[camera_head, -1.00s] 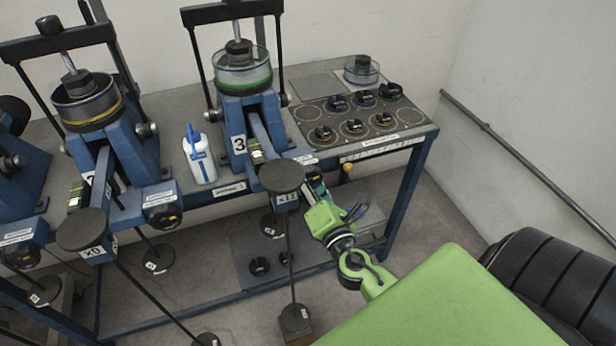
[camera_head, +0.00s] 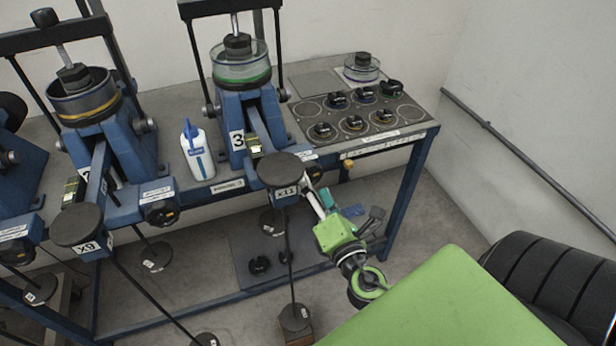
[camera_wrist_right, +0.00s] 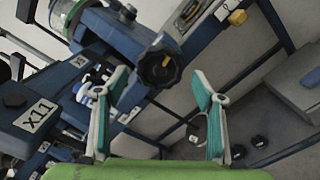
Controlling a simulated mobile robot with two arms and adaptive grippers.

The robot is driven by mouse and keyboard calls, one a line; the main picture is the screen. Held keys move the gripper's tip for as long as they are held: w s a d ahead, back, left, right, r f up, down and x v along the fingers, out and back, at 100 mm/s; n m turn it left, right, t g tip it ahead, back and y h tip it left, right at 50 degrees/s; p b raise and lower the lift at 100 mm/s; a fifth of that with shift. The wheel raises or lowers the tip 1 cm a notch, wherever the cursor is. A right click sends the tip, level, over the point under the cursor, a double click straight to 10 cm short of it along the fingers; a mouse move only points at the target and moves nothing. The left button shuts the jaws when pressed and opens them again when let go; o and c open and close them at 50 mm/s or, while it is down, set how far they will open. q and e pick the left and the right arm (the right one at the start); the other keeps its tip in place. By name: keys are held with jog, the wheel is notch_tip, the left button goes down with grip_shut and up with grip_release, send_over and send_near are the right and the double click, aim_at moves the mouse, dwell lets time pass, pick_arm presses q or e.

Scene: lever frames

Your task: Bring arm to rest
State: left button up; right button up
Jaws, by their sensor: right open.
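My right gripper (camera_head: 338,206) is green with teal finger pads, right of the round black weight marked x11 (camera_head: 280,168) on the lever of frame 3. It is in front of the bench and below the bench top. In the right wrist view the gripper (camera_wrist_right: 160,88) has its two fingers spread wide, with nothing held between them. Beyond the fingers is a dark round knob (camera_wrist_right: 160,66) on a blue arm, apart from them as far as I can tell. My left gripper is not in view.
The blue bench (camera_head: 400,200) has lever frames with round cells (camera_head: 241,65). A white bottle (camera_head: 197,155) stands between two frames. A dark panel (camera_head: 352,112) with several black weights lies at right. A rail (camera_head: 540,165) runs along the right wall. Hanging rods and weights crowd the front.

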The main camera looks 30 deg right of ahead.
jog(key=shift+s+a, duration=0.15)
jog(key=shift+s, duration=0.45)
jog(key=s+f+m+g+y, duration=0.1)
jog(key=s+f+m+g, duration=0.25)
jog(key=f, duration=0.95)
jog(key=s+a+f+m+g, duration=0.1)
jog(key=s+f+m+g, duration=0.25)
jog(key=f, duration=0.85)
jog(key=s+f+m+g+y, duration=0.15)
jog(key=s+f, duration=0.25)
jog(key=f, duration=0.9)
jog(key=s+a+f+m+g, duration=0.2)
jog(key=s+f, duration=0.4)
jog(key=s, duration=0.3)
jog(key=s+a+f+m+g+y, duration=0.1)
jog(key=s+a+f+m+g, duration=0.1)
jog(key=s+f+m, duration=0.3)
jog(key=s+a+f+m+g, duration=0.2)
jog(key=s+f+m+g, duration=0.2)
jog(key=s, duration=0.9)
notch_tip(320, 180, down, 3)
jog(key=shift+a, duration=0.25)
